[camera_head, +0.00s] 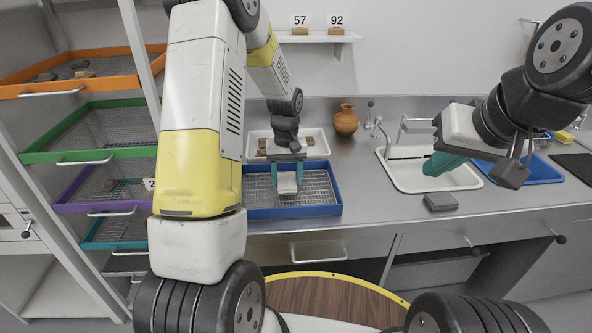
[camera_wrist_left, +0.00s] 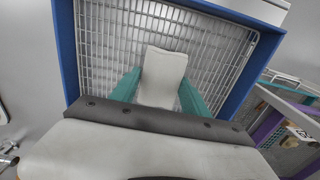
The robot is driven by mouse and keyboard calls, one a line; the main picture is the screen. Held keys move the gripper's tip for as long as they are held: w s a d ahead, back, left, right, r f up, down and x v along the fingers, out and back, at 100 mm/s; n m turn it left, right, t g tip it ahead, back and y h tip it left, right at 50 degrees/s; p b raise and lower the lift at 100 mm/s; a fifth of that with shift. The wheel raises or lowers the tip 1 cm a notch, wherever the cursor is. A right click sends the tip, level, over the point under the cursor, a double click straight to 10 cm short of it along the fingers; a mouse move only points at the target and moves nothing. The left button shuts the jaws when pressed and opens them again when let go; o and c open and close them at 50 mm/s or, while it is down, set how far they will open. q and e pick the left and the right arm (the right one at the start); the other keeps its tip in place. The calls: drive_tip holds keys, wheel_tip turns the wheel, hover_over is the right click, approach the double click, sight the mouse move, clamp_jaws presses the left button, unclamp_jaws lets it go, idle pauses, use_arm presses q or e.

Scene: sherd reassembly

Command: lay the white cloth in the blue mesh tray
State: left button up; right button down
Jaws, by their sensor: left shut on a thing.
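The blue mesh tray (camera_head: 262,212) stands on the steel counter, left of its middle; its blue rim (camera_wrist_left: 68,60) and wire mesh fill much of the left wrist view. My left gripper (camera_head: 289,186) points down over the tray. Its teal fingers are shut on the white cloth (camera_head: 287,182), a small folded pad that also shows between the fingers in the left wrist view (camera_wrist_left: 162,78). I cannot tell whether the cloth touches the mesh. My right gripper (camera_head: 446,163), with teal fingers, is over the sink at the right; its finger gap is not clear.
A white tray with sherds (camera_head: 316,143) lies behind the blue tray, beside a brown jar (camera_head: 346,120). A grey block (camera_head: 440,202) lies before the sink (camera_head: 407,176). A rack of coloured drawers (camera_head: 110,155) stands left.

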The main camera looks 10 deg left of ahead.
sight(287, 181)
use_arm(q)
drive_tip(key=shift+f, duration=0.95)
drive_tip(key=o, duration=1.3)
drive_tip(key=shift+f, duration=0.15)
wheel_tip(287, 181, up, 12)
drive_tip(key=s+r+m+t+h, duration=0.1)
drive_tip(key=s+r+m+t, duration=0.15)
drive_tip(key=s+r, duration=0.95)
drive_tip(key=shift+s+d+r+m+t+h, duration=0.3)
drive_tip(key=shift+s+r+t, duration=0.35)
drive_tip(key=shift+s, duration=1.4)
drive_tip(key=shift+s+d+r+m+t+h, duration=0.15)
drive_tip(key=shift+s+d+r+t, duration=0.4)
drive_tip(key=shift+s, duration=1.55)
drive_tip(key=shift+s+d+r+m+t+h, duration=0.2)
drive_tip(key=shift+s+r+t, duration=0.55)
drive_tip(key=shift+s, duration=1.3)
